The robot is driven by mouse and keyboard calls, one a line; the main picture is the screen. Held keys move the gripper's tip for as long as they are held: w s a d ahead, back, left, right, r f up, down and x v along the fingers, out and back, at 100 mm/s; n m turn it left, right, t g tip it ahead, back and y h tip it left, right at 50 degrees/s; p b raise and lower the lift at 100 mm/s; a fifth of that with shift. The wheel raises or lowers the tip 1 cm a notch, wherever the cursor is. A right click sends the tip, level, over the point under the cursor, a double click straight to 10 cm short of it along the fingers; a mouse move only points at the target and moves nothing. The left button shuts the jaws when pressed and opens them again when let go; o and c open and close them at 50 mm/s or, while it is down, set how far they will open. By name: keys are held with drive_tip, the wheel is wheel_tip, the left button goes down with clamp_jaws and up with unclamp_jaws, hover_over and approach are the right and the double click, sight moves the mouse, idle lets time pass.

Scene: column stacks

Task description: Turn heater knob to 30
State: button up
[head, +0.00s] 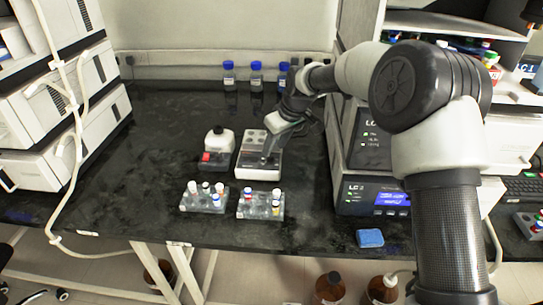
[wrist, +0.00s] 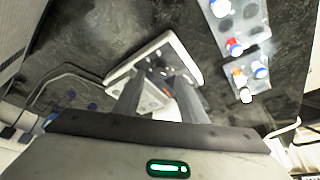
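The heater (head: 258,173) is a white box with a grey block with round wells on its top. It stands near the middle of the black bench in the head view, and part of its white casing (wrist: 187,47) shows in the wrist view.
Two clear racks (head: 203,203) (head: 247,210) of capped vials stand in front of the heater. Blue-capped bottles (head: 256,76) line the back. An LC unit (head: 366,194) stands right.

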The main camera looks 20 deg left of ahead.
sight(271, 157)
drive_tip(key=x, duration=0.5)
clamp_jaws()
